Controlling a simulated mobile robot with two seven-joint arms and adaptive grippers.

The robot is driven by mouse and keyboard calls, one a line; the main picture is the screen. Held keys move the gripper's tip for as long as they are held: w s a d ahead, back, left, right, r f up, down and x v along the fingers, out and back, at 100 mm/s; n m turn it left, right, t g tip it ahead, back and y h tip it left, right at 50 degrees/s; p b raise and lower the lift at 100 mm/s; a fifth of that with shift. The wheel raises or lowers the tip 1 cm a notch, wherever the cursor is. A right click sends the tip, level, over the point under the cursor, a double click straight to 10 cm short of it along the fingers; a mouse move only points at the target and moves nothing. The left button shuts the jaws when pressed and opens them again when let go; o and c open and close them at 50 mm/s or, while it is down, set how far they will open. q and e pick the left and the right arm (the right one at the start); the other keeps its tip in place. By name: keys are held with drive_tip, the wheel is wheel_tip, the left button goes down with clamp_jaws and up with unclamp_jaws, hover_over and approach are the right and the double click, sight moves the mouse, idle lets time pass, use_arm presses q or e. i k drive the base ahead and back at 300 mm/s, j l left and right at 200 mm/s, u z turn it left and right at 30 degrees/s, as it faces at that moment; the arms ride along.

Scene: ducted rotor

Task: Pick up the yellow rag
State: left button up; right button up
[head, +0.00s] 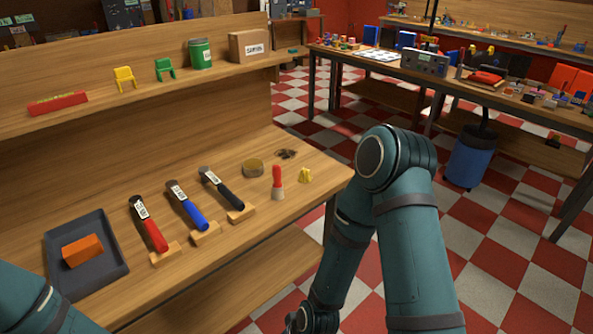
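I cannot clearly make out a yellow rag. A small yellow item (305,175) sits near the right end of the workbench top; it is too small to tell whether it is cloth. A yellow clamp-like item (124,79) stands on the shelf above. My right arm bends at the elbow right of the bench, and its forearm runs down out of the bottom edge; its gripper is out of view. Part of my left arm shows in the bottom left corner; its gripper is out of view too.
The workbench (232,254) holds a dark tray (122,268) with an orange block (82,250), several labelled hand tools, a round tin (253,168) and a red-handled brush-like item (277,180). A blue bin (471,160) stands by the cluttered back table. The checkered floor between is open.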

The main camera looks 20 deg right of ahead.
sight(305, 176)
drive_tip(key=i+l+u, duration=0.1)
drive_tip(key=l+u, duration=0.2)
drive_tip(key=l, duration=0.25)
drive_tip(key=l+u, duration=0.35)
drive_tip(key=l, duration=0.2)
drive_tip(key=l+u, duration=0.3)
drive_tip(key=l, duration=0.3)
drive_tip(key=k+l+u, duration=0.1)
drive_tip(key=l+u, duration=0.2)
drive_tip(key=l, duration=0.2)
drive_tip(key=k+l+u, duration=0.15)
drive_tip(key=l+u, duration=0.15)
drive_tip(key=l, duration=0.25)
drive_tip(key=l+u, duration=0.2)
drive_tip(key=k+l+u, duration=0.2)
drive_tip(key=l, duration=0.2)
drive_tip(key=l+u, duration=0.15)
drive_tip(key=l, duration=0.15)
drive_tip(key=k, duration=0.05)
